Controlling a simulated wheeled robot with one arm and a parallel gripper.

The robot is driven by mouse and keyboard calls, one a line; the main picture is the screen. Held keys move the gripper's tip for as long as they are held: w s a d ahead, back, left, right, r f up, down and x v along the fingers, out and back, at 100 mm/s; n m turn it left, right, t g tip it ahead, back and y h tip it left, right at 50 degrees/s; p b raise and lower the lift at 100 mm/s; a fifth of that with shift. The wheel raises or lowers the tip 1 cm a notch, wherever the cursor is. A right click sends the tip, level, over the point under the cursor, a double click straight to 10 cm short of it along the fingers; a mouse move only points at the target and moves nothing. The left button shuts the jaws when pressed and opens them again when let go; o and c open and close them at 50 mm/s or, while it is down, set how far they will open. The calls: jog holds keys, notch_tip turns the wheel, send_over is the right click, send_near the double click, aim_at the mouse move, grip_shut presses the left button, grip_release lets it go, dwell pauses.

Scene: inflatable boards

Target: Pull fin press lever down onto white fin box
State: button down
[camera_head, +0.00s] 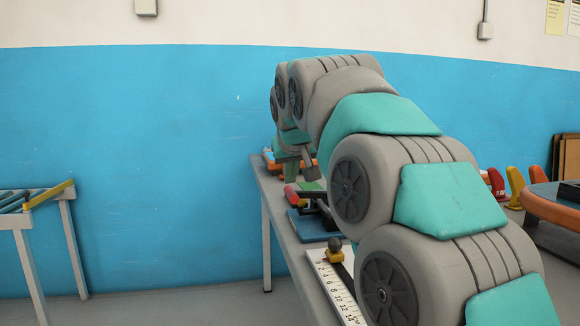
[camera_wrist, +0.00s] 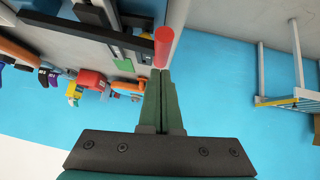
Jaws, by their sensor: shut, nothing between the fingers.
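The fin press stands on the table with a blue base (camera_head: 314,226) and dark metal parts. Its lever ends in a red grip (camera_head: 291,195), which also shows in the wrist view (camera_wrist: 163,46). My gripper (camera_wrist: 161,72) is shut and empty, its dark green fingers together. In the wrist view the fingertips point at the red grip and meet its near end in the picture; I cannot tell whether they touch. In the head view my gripper (camera_head: 291,170) is just above the red grip, partly hidden by my arm. I cannot make out the white fin box.
Orange and red items (camera_wrist: 90,83) lie farther along the table. Coloured fins (camera_head: 515,187) stand at right. A metal rack (camera_head: 40,205) stands left across open floor.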

aim_at(289, 192)
jog(key=shift+d+f, duration=0.1)
jog(key=shift+f, duration=0.6)
jog(key=shift+a+f+h+b, duration=0.2)
jog(key=shift+f+h+b, duration=0.3)
jog(key=shift+f, duration=0.4)
jog(key=shift+s+r, duration=0.1)
